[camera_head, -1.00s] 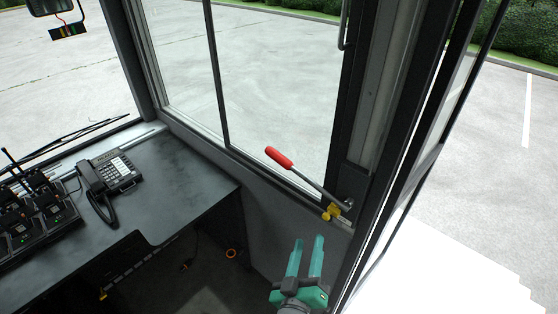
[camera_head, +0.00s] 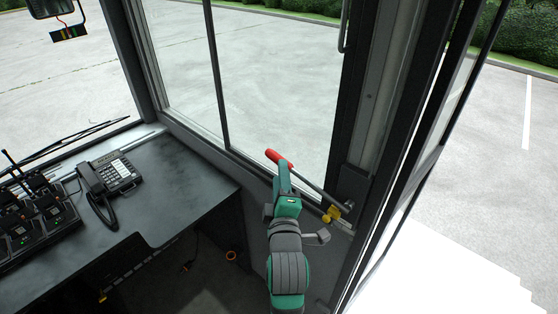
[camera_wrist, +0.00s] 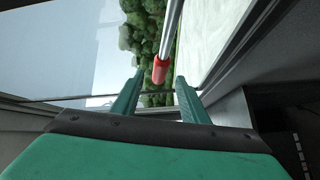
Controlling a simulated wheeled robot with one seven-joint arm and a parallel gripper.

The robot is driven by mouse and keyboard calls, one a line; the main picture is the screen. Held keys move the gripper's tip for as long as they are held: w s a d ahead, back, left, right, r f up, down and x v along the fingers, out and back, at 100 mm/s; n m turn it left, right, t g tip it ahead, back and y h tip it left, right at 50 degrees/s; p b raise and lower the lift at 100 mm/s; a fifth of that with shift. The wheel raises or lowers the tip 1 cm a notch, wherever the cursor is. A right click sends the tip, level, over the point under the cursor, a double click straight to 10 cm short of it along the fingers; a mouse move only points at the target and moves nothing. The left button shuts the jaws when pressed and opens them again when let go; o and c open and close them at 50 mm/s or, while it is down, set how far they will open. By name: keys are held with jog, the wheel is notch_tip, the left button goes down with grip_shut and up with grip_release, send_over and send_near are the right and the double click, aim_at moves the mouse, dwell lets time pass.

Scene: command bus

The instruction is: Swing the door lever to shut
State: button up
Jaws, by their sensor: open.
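The door lever (camera_head: 318,192) is a grey metal rod with a red grip (camera_head: 273,156) at its upper left end. Its other end meets a yellow pivot fitting (camera_head: 332,214) low on the door post. My gripper (camera_head: 283,166) is at the red grip in the head view and hides part of the lever's red end. In the wrist view my gripper (camera_wrist: 157,88) is open, and the red grip (camera_wrist: 160,71) shows between the two green fingers. I see a gap on each side of the grip, so the fingers are not closed on it.
A dark desk (camera_head: 165,195) on the left carries a phone (camera_head: 108,180) and radios in chargers (camera_head: 35,217). The window frame and the door post (camera_head: 350,140) stand close behind and right of the lever. Open floor lies below the desk.

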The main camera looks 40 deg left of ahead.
jog(key=x, duration=0.7)
grip_shut()
